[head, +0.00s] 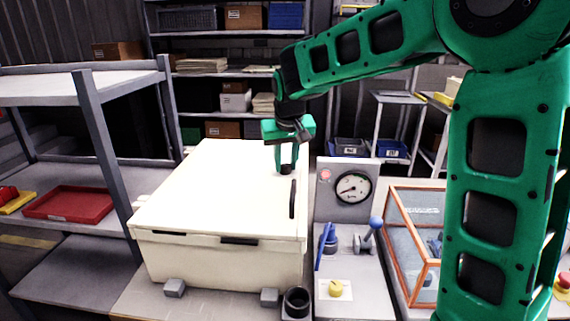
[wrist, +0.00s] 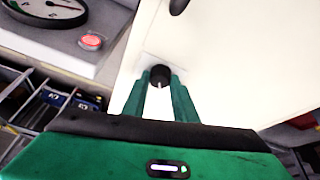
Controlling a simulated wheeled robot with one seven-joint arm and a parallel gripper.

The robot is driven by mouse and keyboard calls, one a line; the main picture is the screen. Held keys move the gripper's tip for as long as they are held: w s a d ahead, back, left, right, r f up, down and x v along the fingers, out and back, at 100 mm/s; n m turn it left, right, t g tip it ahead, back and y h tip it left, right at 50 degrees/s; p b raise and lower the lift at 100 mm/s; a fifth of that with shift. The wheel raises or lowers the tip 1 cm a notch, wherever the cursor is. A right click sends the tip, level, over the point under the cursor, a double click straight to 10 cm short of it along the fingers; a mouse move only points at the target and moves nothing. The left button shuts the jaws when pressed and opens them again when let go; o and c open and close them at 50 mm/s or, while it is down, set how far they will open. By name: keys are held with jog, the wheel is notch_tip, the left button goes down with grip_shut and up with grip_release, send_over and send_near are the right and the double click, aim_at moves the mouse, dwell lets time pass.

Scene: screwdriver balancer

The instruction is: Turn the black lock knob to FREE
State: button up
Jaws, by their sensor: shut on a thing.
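The black lock knob (wrist: 160,74) stands on a pale plate on top of the cream box (head: 215,190). It is round, with a short white mark on its top pointing toward the bottom of the wrist view. My green gripper (wrist: 160,88) points down over the box, its two fingers on either side of the knob and shut on it. In the head view my gripper (head: 286,167) is at the far right part of the lid, and the fingers partly hide the knob. The label for FREE cannot be read in either view.
A black handle (head: 292,198) lies on the lid near its right edge. Right of the box is a grey panel with a dial gauge (head: 352,188), a red button (head: 326,175) and a blue-knobbed lever (head: 368,236). A copper-framed clear case (head: 400,240) stands further right.

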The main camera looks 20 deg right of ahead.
jog(key=m+h, duration=0.1)
jog(key=m, duration=0.2)
jog(key=shift+w+a+m, duration=0.1)
jog(key=shift+m, duration=0.3)
jog(key=m, duration=0.1)
jog(key=m+g+h, duration=0.1)
jog(key=m, duration=0.1)
jog(key=shift+w+a+m, duration=0.1)
jog(key=shift+a+m, duration=0.05)
jog(key=shift+m, duration=0.15)
jog(key=m, duration=0.1)
jog(key=m+g+h, duration=0.1)
jog(key=m, duration=0.1)
jog(key=shift+w+a+m+g, duration=0.1)
jog(key=shift+w+m+g, duration=0.05)
jog(key=shift+m+g, duration=0.15)
jog(key=shift+w+m+g+h, duration=0.15)
jog(key=shift+m+g, duration=0.2)
jog(key=shift+m, duration=0.55)
jog(key=shift+m+g+h, duration=0.15)
jog(key=shift+m+g, duration=0.2)
jog(key=shift+m, duration=0.55)
jog(key=shift+r, duration=0.1)
jog(key=o, duration=1)
jog(key=shift+o, duration=0.2)
jog(key=v, duration=1)
jog(key=shift+r, duration=0.2)
